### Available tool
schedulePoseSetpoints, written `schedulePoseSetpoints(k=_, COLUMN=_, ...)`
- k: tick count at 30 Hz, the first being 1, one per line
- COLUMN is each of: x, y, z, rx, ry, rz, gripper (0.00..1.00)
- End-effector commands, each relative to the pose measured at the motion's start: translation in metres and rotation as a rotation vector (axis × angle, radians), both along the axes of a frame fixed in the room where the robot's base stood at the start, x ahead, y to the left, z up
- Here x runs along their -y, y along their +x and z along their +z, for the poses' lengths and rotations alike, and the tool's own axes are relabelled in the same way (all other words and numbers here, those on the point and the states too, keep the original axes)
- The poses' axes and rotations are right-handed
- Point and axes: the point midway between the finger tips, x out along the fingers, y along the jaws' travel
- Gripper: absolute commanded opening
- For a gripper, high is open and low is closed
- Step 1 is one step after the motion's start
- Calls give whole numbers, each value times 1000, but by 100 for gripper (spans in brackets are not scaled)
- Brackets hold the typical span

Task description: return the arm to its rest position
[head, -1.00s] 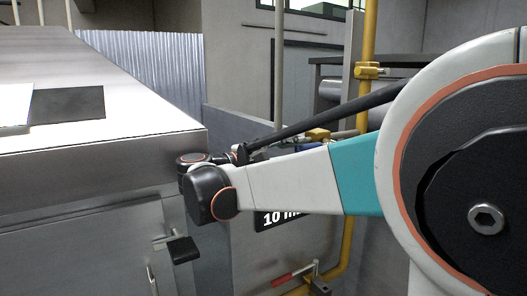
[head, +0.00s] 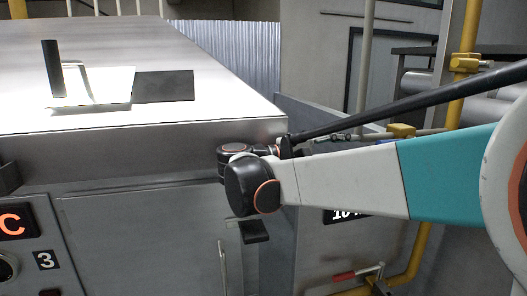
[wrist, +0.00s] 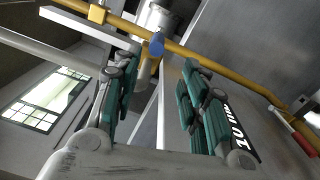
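My arm (head: 350,183) reaches in from the right of the head view, in front of the machine's right corner. Its dark wrist joint (head: 250,187) shows before the grey machine; my gripper's fingers cannot be made out there. In the wrist view my gripper (wrist: 160,70) has its two green-padded fingers apart, with nothing held between them.
The grey metal machine (head: 140,150) fills the left, with a white plate (head: 95,100) and dark plate (head: 165,86) on top. A yellow pipe (head: 466,40) and a red-handled valve (head: 344,277) stand right. The wrist view shows a window (wrist: 45,100).

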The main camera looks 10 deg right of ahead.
Motion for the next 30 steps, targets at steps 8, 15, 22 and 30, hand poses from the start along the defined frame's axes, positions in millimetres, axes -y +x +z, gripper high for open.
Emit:
schedulePoseSetpoints(k=8, x=22, y=-25, z=-61, rx=-14, ry=185, rz=64, gripper=40)
schedulePoseSetpoints(k=15, x=25, y=-74, z=-188, rx=36, ry=592, rz=188, gripper=40)
schedulePoseSetpoints(k=22, x=-13, y=-122, z=-301, rx=183, ry=991, rz=273, gripper=40)
schedulePoseSetpoints(k=30, x=-79, y=-162, z=-394, rx=448, ry=1406, rz=316, gripper=40)
